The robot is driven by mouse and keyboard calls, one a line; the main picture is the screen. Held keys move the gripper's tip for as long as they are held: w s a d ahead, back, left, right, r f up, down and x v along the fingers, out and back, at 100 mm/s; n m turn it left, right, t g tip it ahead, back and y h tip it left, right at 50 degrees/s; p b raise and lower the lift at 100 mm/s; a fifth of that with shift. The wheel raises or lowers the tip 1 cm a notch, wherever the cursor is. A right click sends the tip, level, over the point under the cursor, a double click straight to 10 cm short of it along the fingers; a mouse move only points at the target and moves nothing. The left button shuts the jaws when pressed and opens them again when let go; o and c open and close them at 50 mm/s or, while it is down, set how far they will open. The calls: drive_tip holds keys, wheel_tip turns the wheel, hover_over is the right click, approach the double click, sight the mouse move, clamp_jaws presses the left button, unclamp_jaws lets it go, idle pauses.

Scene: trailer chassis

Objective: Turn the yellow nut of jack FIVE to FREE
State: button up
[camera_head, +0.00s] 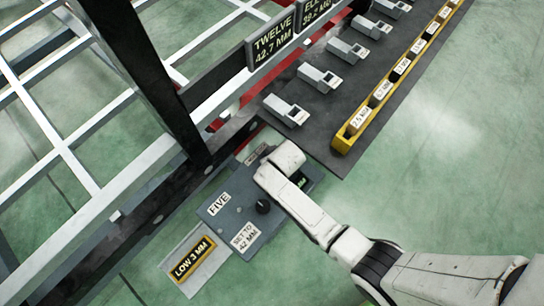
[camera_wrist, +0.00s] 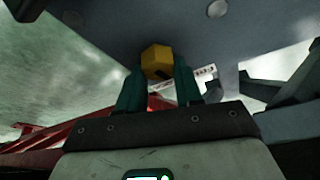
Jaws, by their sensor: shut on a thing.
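The yellow nut (camera_wrist: 156,60) shows in the wrist view, on the underside of a grey plate. My gripper (camera_wrist: 159,75) is shut on it, with one teal finger at each side. A small white marked strip (camera_wrist: 205,72) lies just right of the nut, its lettering too small to read. In the head view the grey unit of jack FIVE (camera_head: 226,226) bears a "FIVE" label, a "SET TO 42 MM" label and a black knob (camera_head: 263,206). My wrist covers its upper right part, hiding the nut and fingers there.
A "LOW 3 MM" sign (camera_head: 193,259) lies beside the unit. The dark chassis beam (camera_head: 160,200) and white frame rails run along the left. A dark mat (camera_head: 337,115) with several grey blocks and a yellow tray (camera_head: 342,142) is at upper right. Green floor is clear at right.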

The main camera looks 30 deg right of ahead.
drive_tip(key=shift+n+y+p, duration=0.4)
drive_tip(key=shift+n+p, duration=0.3)
drive_tip(key=shift+n, duration=0.4)
drive_tip(key=o, duration=1)
drive_tip(key=shift+o, duration=0.2)
drive_tip(key=p+v, duration=0.2)
drive_tip(key=v, duration=0.1)
drive_tip(key=s, duration=0.4)
drive_tip(key=s+d+p, duration=0.1)
drive_tip(key=s, duration=0.2)
drive_tip(key=s+d+p, duration=0.1)
drive_tip(key=s, duration=0.3)
drive_tip(key=shift+s+d, duration=0.15)
drive_tip(key=shift+s, duration=0.2)
